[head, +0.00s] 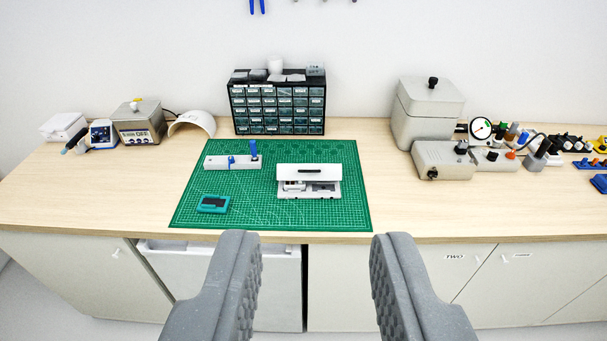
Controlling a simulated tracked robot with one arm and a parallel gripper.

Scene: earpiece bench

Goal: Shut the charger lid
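The charger (309,194) is a small white box on the right part of the green cutting mat (268,219). Its lid (309,171) is raised at the back, with a dark slot on it. The open front shows a pale inside with grey and dark parts, too small to make out. My gripper (312,250) is open and empty. Its two grey textured fingers are wide apart in the foreground, in front of the bench edge and apart from the charger.
A white block with blue pegs (232,163) and a teal device (213,204) lie on the mat left of the charger. A drawer cabinet (278,104) stands behind. Grey boxes (430,108) and instruments stand at right. The bench beside the mat (130,190) is clear.

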